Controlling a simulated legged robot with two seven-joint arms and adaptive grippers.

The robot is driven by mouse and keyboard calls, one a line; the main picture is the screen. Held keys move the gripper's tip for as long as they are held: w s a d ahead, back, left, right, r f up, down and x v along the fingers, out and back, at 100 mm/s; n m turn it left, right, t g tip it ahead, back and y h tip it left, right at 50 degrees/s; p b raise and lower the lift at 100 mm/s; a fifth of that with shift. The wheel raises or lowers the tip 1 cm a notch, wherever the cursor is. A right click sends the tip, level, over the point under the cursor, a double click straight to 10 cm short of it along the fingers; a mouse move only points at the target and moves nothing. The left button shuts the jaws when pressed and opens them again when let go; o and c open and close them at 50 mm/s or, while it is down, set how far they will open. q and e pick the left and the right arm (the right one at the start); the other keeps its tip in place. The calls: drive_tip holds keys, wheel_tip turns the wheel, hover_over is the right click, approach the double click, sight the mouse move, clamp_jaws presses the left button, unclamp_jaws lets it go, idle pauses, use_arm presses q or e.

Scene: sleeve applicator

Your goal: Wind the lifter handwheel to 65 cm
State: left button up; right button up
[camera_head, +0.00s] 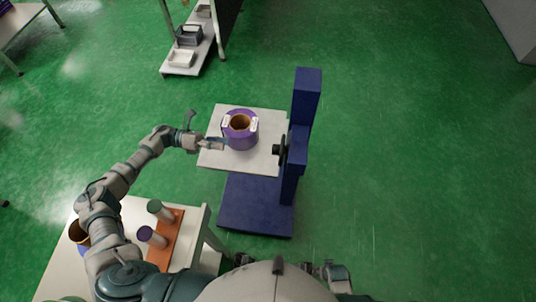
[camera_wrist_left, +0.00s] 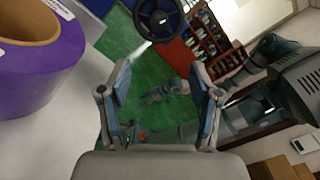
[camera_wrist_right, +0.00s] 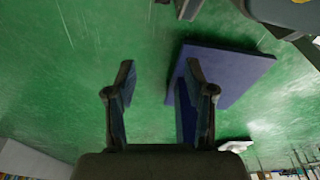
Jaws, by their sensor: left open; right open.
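The lifter (camera_head: 307,95) is a dark blue column on a blue base, with a pale platform (camera_head: 213,157) on its left side. Its black handwheel (camera_head: 281,150) is on the column's left face, by the platform's right edge; it also shows in the left wrist view (camera_wrist_left: 160,18), at the top and beyond the fingers. A purple roll (camera_head: 240,136) with a brown core stands on the platform. My left gripper (camera_head: 221,144) is open and empty at the platform's left part, beside the roll and apart from the handwheel. My right gripper (camera_wrist_right: 160,75) is open and empty, low above the floor. No height reading is legible.
A table (camera_head: 62,257) at lower left holds an orange rack (camera_head: 168,240) with capped cylinders and another roll. A shelf unit (camera_head: 185,60) stands at the back. The green floor right of the lifter is clear. The lifter's blue base (camera_wrist_right: 240,75) shows in the right wrist view.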

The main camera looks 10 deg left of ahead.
sight(278, 150)
use_arm(q)
drive_tip(key=d+p, duration=0.3)
drive_tip(key=d, duration=1.4)
drive_tip(key=shift+w, duration=0.25)
use_arm(e)
drive_tip(key=s+f, duration=0.4)
drive_tip(key=f, duration=0.2)
drive_tip(key=shift+s+d+f, duration=0.15)
drive_tip(key=shift+s+d, duration=0.25)
drive_tip(key=shift+d, duration=0.05)
drive_tip(key=shift+g, duration=0.3)
use_arm(q)
drive_tip(key=shift+a, duration=0.1)
drive_tip(key=c, duration=1.1)
drive_tip(key=shift+c, duration=0.2)
drive_tip(key=shift+f+n, duration=0.1)
drive_tip(key=shift+n, duration=0.3)
drive_tip(key=shift+f+n, duration=0.1)
drive_tip(key=shift+n, duration=3.1)
use_arm(e)
drive_tip(key=shift+s+f, duration=0.15)
drive_tip(key=shift+s, duration=0.2)
